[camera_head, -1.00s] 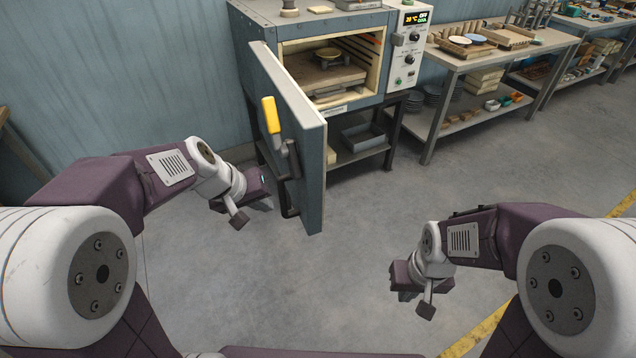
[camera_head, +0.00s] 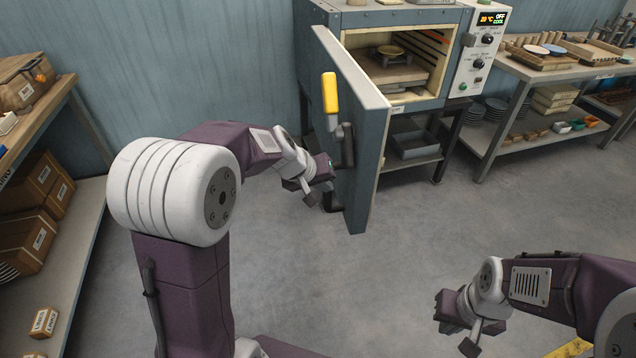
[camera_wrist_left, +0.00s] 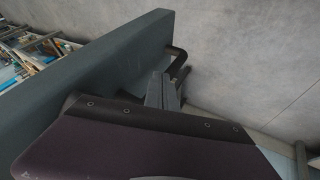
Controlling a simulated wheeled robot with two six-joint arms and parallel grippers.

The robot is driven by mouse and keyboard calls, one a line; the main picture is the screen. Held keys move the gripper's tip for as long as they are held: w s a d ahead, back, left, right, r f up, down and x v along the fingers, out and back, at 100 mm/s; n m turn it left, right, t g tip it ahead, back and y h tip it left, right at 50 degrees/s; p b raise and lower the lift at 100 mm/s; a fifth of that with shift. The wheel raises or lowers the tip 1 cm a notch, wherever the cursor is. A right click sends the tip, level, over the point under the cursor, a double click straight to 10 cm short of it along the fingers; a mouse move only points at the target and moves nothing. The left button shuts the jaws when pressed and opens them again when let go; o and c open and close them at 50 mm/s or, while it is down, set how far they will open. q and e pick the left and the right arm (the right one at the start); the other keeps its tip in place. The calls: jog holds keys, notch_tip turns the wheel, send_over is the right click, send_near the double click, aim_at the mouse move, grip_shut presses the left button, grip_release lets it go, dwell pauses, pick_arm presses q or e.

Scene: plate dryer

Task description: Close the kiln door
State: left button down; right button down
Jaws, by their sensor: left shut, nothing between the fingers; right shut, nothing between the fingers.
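The kiln (camera_head: 375,18) stands at the back with its chamber open. Its grey door (camera_head: 362,130) stands swung wide open toward me, hinged at the kiln's left side. A yellow lever (camera_head: 330,92) and a dark handle (camera_head: 347,148) sit on the door's outer face. My left gripper (camera_head: 332,190) is shut and empty, beside the outer face near the dark handle. In the left wrist view its fingers (camera_wrist_left: 162,92) lie close to the door (camera_wrist_left: 100,60) and a dark handle bar (camera_wrist_left: 179,62); I cannot tell whether they touch. My right gripper (camera_head: 445,312) is shut and empty, low over the floor.
A small dish (camera_head: 389,51) sits inside the kiln. A control panel (camera_head: 480,50) is on its right. A workbench (camera_head: 525,75) with pottery stands at right, shelves with boxes (camera_head: 28,80) at left. The floor (camera_head: 400,240) before the kiln is clear.

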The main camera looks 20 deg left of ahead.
aim_at(348, 188)
pick_arm(q)
jog(key=d, duration=0.1)
jog(key=w+d+p, duration=0.1)
jog(key=w+d, duration=0.1)
jog(key=shift+w+d+f+p, duration=0.15)
jog(key=shift+d+f+p, duration=0.15)
jog(key=shift+d+f, duration=0.1)
jog(key=shift+r, duration=0.1)
